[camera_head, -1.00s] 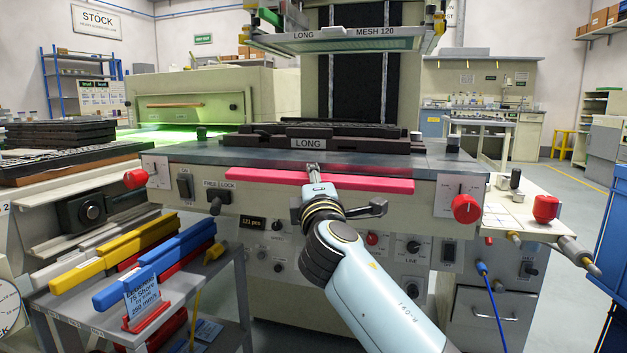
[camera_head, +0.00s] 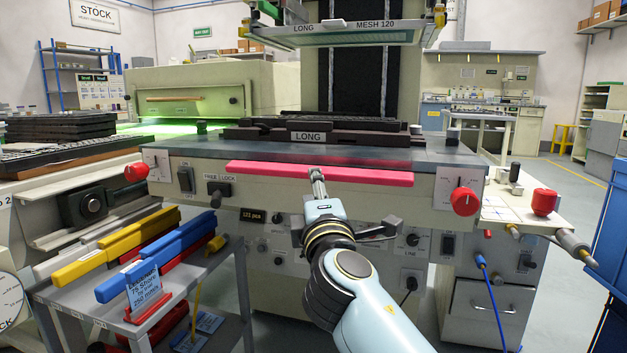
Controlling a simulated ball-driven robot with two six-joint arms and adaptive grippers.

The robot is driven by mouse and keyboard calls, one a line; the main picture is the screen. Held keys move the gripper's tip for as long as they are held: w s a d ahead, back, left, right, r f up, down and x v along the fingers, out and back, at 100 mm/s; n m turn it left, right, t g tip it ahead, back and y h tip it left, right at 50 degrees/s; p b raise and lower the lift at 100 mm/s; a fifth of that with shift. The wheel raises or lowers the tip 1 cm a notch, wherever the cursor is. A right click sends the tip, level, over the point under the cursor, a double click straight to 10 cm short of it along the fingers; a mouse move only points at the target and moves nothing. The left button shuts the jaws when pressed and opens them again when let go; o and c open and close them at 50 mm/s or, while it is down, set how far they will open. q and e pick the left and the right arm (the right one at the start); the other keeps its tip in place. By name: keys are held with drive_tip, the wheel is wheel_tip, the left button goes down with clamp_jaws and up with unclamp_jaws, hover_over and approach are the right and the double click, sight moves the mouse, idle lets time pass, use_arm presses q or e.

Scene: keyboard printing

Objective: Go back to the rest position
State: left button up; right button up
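My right arm comes in from the bottom right. Its gripper (camera_head: 317,176) is in front of the printing machine, with its tip overlapping the pink-red bar (camera_head: 265,170) along the machine's front edge. The fingers look narrow and are seen from behind, so I cannot tell whether they are open or shut. Nothing shows in them. I cannot tell whether the tip touches the bar. My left gripper is not in view.
A dark fixture labelled LONG (camera_head: 307,136) sits on the machine top under a raised screen frame (camera_head: 330,38). A cart (camera_head: 190,290) with yellow, blue and red squeegee-like bars stands at left. A side shelf (camera_head: 515,210) with red knobs is at right.

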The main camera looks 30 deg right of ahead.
drive_tip(key=shift+s+a, duration=0.15)
drive_tip(key=shift+s, duration=0.2)
drive_tip(key=shift+f, duration=0.1)
